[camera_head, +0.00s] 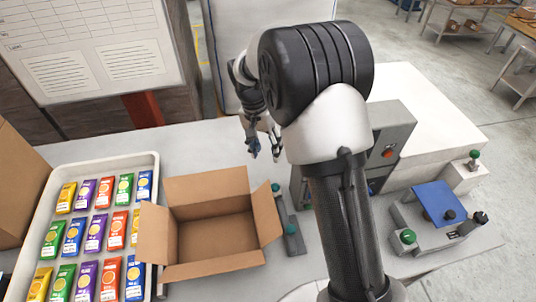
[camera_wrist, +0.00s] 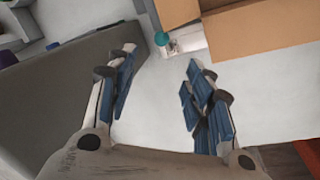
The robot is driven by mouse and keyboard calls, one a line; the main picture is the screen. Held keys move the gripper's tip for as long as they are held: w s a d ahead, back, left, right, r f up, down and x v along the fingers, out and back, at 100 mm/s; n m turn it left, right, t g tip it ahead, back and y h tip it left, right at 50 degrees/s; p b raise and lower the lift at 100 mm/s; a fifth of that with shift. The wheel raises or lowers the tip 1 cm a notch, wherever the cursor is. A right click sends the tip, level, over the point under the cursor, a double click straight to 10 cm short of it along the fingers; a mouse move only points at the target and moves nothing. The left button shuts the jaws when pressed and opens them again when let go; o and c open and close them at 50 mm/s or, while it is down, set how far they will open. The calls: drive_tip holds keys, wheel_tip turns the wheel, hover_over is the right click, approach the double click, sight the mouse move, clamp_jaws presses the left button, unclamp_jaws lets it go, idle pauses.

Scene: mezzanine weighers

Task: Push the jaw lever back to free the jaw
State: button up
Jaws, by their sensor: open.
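A small grey fixture (camera_head: 425,232) stands on the table at the right of the head view. It carries a tilted blue plate (camera_head: 438,203) and a lever with a black knob (camera_head: 480,219) at its right end. A second black knob (camera_head: 449,215) sits by the plate's lower edge. I cannot tell the jaw apart from the rest of the fixture. My gripper (camera_head: 265,148) is open and empty behind the cardboard box, far to the left of the lever. In the wrist view my gripper (camera_wrist: 160,75) shows both blue-padded fingers apart over bare table. The lever does not show there.
An open cardboard box (camera_head: 215,240) stands at centre, beside a white tray (camera_head: 152,165) of coloured packets. A grey machine (camera_head: 392,140) with a red button is partly hidden behind my arm. Green buttons (camera_head: 408,236) (camera_head: 473,155) stand near the fixture. A teal-topped post (camera_wrist: 161,38) shows ahead.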

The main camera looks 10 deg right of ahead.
sight(274, 185)
drive_tip(key=d+f, duration=0.1)
drive_tip(key=f, duration=1.1)
drive_tip(key=s+d+f+b, duration=0.1)
drive_tip(key=f, duration=0.5)
drive_tip(key=shift+d+f, duration=0.1)
drive_tip(key=shift+d, duration=0.2)
drive_tip(key=shift+c, duration=0.3)
clamp_jaws()
